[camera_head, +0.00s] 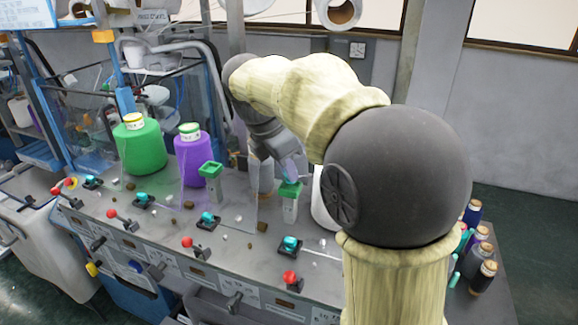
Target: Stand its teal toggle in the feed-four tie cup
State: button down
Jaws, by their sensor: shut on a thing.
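My gripper (276,168) is at the end of my bent arm, low over the machine bed, just behind and above the right-hand green-topped post (290,190). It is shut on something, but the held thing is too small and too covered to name. A pale violet patch shows at its tip. A second green-topped post (210,170) stands to the left. Several teal pieces sit in black holders along the bed, among them the right one (290,244), the middle one (207,218) and a left one (143,198). I cannot read which feed is number four.
A green yarn cone (140,148) and a purple cone (194,158) stand at the back left. A white cone (323,205) is partly hidden by my arm. Red-knobbed levers (291,278) line the front edge. Small spools (482,275) stand at the right.

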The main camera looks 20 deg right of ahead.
jog(key=shift+a+f, duration=0.15)
jog(key=shift+f, duration=0.1)
jog(key=shift+s+f, duration=0.1)
jog(key=shift+f, duration=0.1)
jog(key=shift+f+b, duration=0.5)
jog(key=shift+f, duration=0.05)
jog(key=c, duration=1.4)
grip_release()
jog(key=shift+s, duration=0.15)
jog(key=shift+o, duration=0.2)
jog(key=shift+w, duration=0.2)
